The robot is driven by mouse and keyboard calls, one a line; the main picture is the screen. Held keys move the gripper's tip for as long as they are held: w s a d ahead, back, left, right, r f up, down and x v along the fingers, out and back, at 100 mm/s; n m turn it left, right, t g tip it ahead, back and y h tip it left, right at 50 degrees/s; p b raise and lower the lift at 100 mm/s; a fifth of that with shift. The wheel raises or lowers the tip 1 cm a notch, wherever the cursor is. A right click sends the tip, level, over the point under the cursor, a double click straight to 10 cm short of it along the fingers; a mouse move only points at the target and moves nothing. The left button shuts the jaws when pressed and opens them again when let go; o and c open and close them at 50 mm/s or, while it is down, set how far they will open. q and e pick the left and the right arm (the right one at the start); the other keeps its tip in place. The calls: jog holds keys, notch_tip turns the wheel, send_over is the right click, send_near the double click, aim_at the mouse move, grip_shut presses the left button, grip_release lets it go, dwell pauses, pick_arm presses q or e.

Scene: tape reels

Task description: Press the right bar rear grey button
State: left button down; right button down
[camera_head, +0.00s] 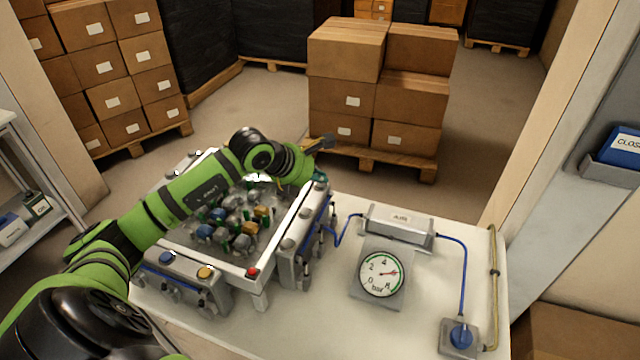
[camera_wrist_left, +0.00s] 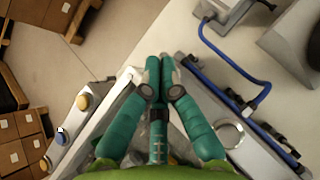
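The right bar (camera_head: 296,268) runs along the right side of the machine on the white table. Two grey buttons show on its top, a front one (camera_head: 288,243) and a middle one (camera_head: 305,213). My left gripper (camera_head: 319,177) points down at the bar's rear end and covers the rear grey button there. In the left wrist view my left gripper (camera_wrist_left: 159,76) has its teal fingers together with nothing between them. A round grey button (camera_wrist_left: 228,133) shows on a bar to the right of the fingers. Contact with the rear button cannot be told. My right gripper is out of view.
A pressure gauge (camera_head: 381,274), an air box (camera_head: 398,224) and blue hoses stand right of the machine. Stacked cartons (camera_head: 345,95) stand behind the table. The table's right front is partly clear.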

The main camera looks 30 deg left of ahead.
aim_at(319, 186)
pick_arm(q)
jog(key=shift+f+b, duration=0.4)
jog(key=shift+b, duration=0.05)
dwell(0.3)
dwell(0.3)
jog(key=shift+r+p, duration=0.35)
jog(key=shift+r, duration=0.45)
jog(key=shift+r, duration=0.1)
jog(key=shift+r+p, duration=1.3)
jog(key=shift+r, duration=1.1)
